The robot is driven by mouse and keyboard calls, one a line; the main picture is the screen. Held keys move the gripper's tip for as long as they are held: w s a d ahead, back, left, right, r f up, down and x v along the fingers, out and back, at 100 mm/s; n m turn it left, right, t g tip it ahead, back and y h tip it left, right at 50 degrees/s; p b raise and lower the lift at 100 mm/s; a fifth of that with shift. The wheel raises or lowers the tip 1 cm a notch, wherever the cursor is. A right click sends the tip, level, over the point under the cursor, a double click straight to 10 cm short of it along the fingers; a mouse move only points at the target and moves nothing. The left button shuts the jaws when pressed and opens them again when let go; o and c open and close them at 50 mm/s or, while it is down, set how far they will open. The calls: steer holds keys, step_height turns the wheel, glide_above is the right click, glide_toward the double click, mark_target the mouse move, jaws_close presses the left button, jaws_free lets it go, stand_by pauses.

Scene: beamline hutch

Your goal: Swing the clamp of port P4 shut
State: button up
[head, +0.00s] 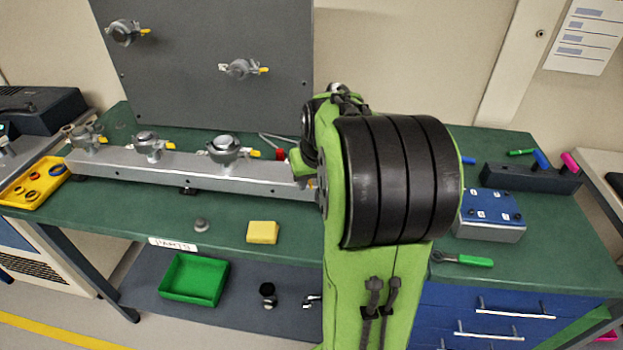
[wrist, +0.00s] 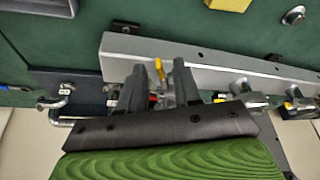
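My gripper (wrist: 158,68) is open in the wrist view, its two dark fingers spread over the end of the grey manifold bar (wrist: 215,66). Between and partly behind the fingers is a metal port clamp (wrist: 168,88) with a yellow tab and a bit of red; my fingers hide much of it. No port label is readable, so I cannot confirm that this is P4, nor how far its clamp stands open. In the head view my green and black arm covers my gripper and the right end of the bar (head: 190,165).
Other clamped ports stand along the bar, one of them mid-bar (head: 225,150). A grey panel (head: 200,100) with two more ports rises behind. A yellow sponge (head: 262,232) and a small grey knob (head: 201,225) lie in front. A blue box (head: 490,212) stands right of my arm.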

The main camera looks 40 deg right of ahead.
jaws_close()
stand_by(1.3)
